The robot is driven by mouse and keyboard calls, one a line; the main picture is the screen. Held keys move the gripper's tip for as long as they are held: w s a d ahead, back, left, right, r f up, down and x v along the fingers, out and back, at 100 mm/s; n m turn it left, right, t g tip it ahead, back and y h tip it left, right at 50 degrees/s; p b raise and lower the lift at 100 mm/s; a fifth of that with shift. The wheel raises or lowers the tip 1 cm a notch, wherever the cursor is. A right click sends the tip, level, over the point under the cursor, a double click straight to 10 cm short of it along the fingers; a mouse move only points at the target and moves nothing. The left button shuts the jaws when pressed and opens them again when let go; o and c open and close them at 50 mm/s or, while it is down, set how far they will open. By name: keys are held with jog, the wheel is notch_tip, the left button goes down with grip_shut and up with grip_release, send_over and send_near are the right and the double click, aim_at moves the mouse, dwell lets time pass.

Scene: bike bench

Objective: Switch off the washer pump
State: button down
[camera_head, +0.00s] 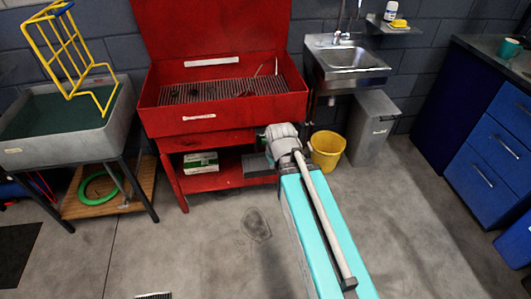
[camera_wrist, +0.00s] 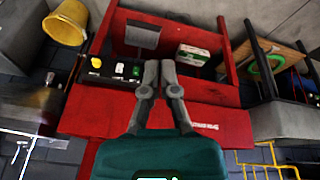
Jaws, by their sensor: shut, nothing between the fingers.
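The red parts washer (camera_head: 225,110) stands against the back wall in the head view, lid raised. In the wrist view, where the scene appears turned over, its red front (camera_wrist: 95,122) carries white lettering. A dark control strip (camera_wrist: 115,72) lies left of my fingers, with a white control (camera_wrist: 96,62), a green one (camera_wrist: 118,69) and a yellow one (camera_wrist: 136,71). Their on or off state cannot be told.
A white and green box (camera_head: 200,161) sits on the washer's lower shelf. A yellow bucket (camera_head: 326,150) and a grey bin (camera_head: 373,127) stand to the right, below a steel sink (camera_head: 345,59). A grey basin (camera_head: 60,140) stands left. The front floor is mostly clear.

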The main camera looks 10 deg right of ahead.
jog(key=w+d+f+n+t+b, duration=0.1)
jog(key=w+f+n+t+b, duration=0.6)
jog(key=b, duration=1.3)
jog(key=w+d+f+n+t+b, duration=0.1)
jog(key=w+f+n+t+b, duration=0.6)
jog(key=f+b, duration=0.8)
jog(key=w+t+b, duration=0.2)
jog(key=w+b, duration=0.1)
jog(key=b, duration=0.3)
jog(key=shift+d+f+h, duration=0.25)
jog(key=shift+d+h, duration=0.05)
jog(key=shift+w+r, duration=0.1)
jog(key=shift+w, duration=0.1)
